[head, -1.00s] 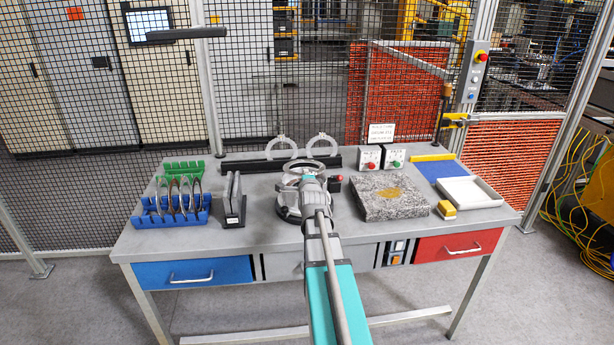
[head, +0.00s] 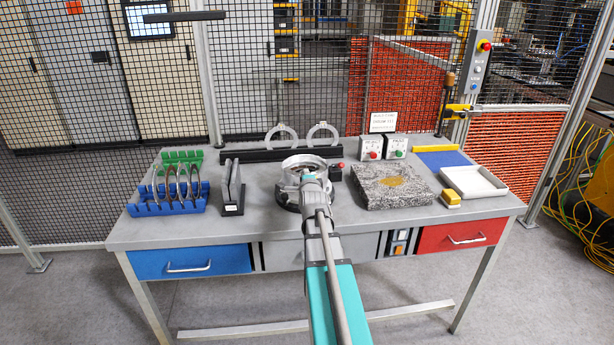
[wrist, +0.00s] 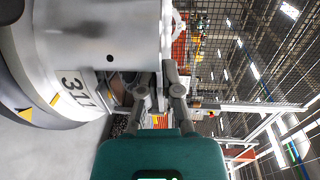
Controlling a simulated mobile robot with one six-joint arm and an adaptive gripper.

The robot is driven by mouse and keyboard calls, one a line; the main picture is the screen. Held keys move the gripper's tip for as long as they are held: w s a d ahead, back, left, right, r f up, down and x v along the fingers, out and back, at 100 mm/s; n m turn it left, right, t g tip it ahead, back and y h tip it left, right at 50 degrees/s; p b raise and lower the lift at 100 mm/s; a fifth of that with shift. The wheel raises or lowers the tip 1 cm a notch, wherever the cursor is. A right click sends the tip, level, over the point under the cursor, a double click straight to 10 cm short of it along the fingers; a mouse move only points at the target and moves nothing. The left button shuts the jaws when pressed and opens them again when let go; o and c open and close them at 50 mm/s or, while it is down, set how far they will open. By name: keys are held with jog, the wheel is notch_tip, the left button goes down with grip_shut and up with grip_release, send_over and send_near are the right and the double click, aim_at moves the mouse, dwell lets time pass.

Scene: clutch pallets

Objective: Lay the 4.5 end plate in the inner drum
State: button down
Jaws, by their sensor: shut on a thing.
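The drum (head: 289,196) is a round metal housing standing on the bench in front of me, with a bright ring-shaped rim on top. In the wrist view its curved grey wall (wrist: 90,45) fills the left side, with a label reading 311. My gripper (head: 306,176) is at the near side of the drum's top. In the wrist view my gripper (wrist: 160,80) is shut on a thin pale plate edge (wrist: 167,40) at the drum's rim. I take this as the end plate; its size mark does not show. The drum's inside is mostly hidden.
Left of the drum are a dark stand with upright plates (head: 233,209), a blue rack (head: 150,208) of rings and a green rack (head: 183,157). Two rings stand on a black bar (head: 262,156) behind. A granite block (head: 385,199) and white tray (head: 488,192) lie right.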

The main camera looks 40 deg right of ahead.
jog(key=shift+f+b, duration=0.6)
jog(key=shift+f, duration=0.15)
jog(key=c, duration=0.7)
grip_release()
jog(key=shift+s, duration=0.1)
jog(key=shift+a, duration=0.1)
jog(key=v, duration=0.5)
jog(key=shift+s+a+p, duration=0.2)
jog(key=shift+s+p, duration=0.1)
jog(key=shift+s, duration=0.05)
